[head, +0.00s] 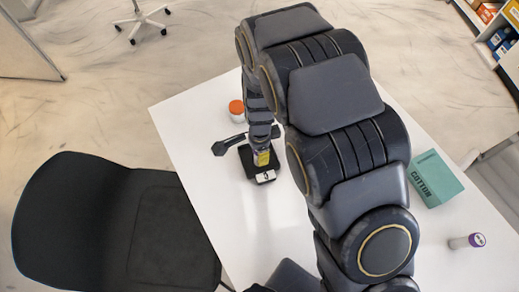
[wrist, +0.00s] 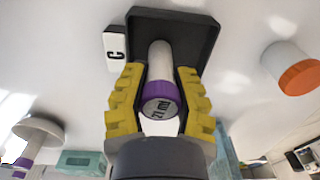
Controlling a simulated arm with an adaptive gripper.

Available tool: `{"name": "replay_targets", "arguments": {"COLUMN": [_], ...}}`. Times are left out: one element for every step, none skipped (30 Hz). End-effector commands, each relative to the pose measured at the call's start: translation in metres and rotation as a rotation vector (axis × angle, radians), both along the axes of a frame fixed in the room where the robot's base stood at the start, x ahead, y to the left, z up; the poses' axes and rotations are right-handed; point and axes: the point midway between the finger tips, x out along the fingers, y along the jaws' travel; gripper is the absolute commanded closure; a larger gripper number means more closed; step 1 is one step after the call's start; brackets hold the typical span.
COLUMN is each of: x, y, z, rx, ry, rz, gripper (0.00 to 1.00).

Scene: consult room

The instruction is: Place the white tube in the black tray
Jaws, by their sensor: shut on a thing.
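My gripper (wrist: 160,105) has yellow fingers shut on a white tube (wrist: 159,58) with a purple cap (wrist: 160,93) marked "21 ml". The tube points away from the wrist camera toward the black tray (wrist: 198,28), and its far end shows against the tray floor. I cannot tell whether that end touches the floor. In the head view my gripper (head: 262,156) is over the black tray (head: 250,170), and the tube is hidden there. A white tag marked "C" (wrist: 115,44) is beside the tray.
A teal cotton box (head: 435,179) and another purple-capped white container (head: 462,242) are at the right. A black chair (head: 110,220) stands at the left.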

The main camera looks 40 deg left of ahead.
Motion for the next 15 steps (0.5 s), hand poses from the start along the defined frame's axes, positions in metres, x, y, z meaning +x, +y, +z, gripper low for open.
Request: {"name": "replay_targets", "arguments": {"x": [0.0000,0.0000,0.0001,0.0001,0.0001,0.0001,0.0001,0.0001,0.0001,0.0001,0.0001,0.0002,0.0002,0.0003,0.0005], "y": [-0.0002,-0.0002,-0.0002,-0.0002,-0.0002,-0.0003,-0.0003,-0.0003,-0.0003,-0.0003,-0.0002,-0.0001,0.0000,0.0000,0.0002], "z": [-0.0010,-0.0007,-0.0006,-0.0005,-0.0005,-0.0005,-0.0005,-0.0004,-0.0004,-0.0004,-0.0002,0.0006,0.0017,0.0034,0.0069], "rx": [-0.001,-0.001,0.000,0.000,-0.001,-0.001,-0.001,-0.001,-0.001,-0.001,0.000,0.000,0.000,0.001,0.002], "ry": [0.001,0.001,0.000,0.000,0.001,0.001,0.001,0.001,0.001,0.001,0.000,0.000,0.000,-0.001,-0.001], "rz": [0.000,0.000,0.000,-0.001,-0.001,-0.001,-0.001,-0.001,-0.001,-0.001,-0.001,-0.001,-0.001,-0.001,-0.001], "gripper": [0.65,0.52,0.50,0.50,0.50,0.50,0.50,0.50,0.50,0.50,0.50,0.50,0.50,0.50,0.50]}}
